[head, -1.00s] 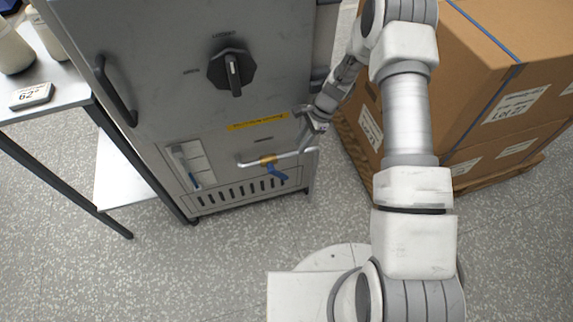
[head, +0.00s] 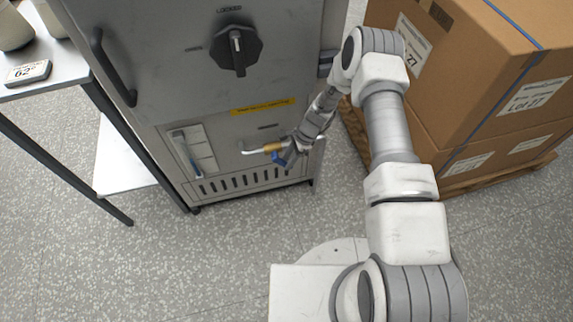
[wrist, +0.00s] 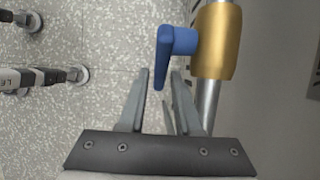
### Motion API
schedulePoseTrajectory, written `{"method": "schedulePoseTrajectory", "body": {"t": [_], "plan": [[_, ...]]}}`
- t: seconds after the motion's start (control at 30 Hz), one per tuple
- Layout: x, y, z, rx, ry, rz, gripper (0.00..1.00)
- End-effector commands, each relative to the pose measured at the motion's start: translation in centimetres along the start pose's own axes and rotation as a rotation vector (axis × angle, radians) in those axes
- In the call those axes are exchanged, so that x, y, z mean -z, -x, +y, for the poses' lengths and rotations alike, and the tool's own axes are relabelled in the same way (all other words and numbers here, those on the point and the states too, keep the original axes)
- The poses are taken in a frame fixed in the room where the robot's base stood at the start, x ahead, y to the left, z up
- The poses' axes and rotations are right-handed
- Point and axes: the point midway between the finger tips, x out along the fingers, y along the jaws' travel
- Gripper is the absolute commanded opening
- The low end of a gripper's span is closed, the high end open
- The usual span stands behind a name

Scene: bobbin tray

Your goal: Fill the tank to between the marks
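The sight gauge (head: 187,152) is a narrow upright tube in a pale panel low on the grey cabinet's front; blue shows in it, but its marks are too small to read. To its right, a metal pipe (head: 251,152) carries a brass valve body (head: 273,148) with a blue lever (head: 279,159). The valve body (wrist: 217,42) and blue lever (wrist: 166,50) also show in the wrist view. My gripper (head: 295,150) is at the valve. In the wrist view its fingers (wrist: 161,76) are apart, with the lever's end between their tips and gaps showing on both sides.
The grey cabinet (head: 150,90) has a black rotary knob (head: 238,50) and a door handle (head: 112,70). A side table (head: 62,72) with a small display (head: 28,73) stands left. Stacked cartons (head: 470,80) on a pallet stand right. The floor in front is clear.

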Motion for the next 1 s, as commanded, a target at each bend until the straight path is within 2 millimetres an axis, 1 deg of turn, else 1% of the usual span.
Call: {"method": "schedulePoseTrajectory", "body": {"t": [0.03,0.13,0.27,0.5,0.57,0.6,0.67,0.7,1.0], "plan": [[0.0,-0.8,0.0,-0.001,0.000,0.000,0.33],[0.0,-1.6,0.0,0.000,0.000,0.000,0.33],[0.0,-2.0,-0.1,0.001,0.000,0.001,0.33],[0.0,-2.0,0.0,0.001,0.000,0.001,0.33],[0.0,-2.0,0.0,0.001,0.000,0.001,0.22],[0.0,-2.0,0.0,0.001,0.000,0.001,0.14],[0.0,-2.0,0.0,0.001,0.000,0.001,0.04],[0.0,-2.0,0.0,0.001,0.000,0.001,0.00],[0.0,-2.0,0.0,0.000,0.000,0.000,0.00]]}}
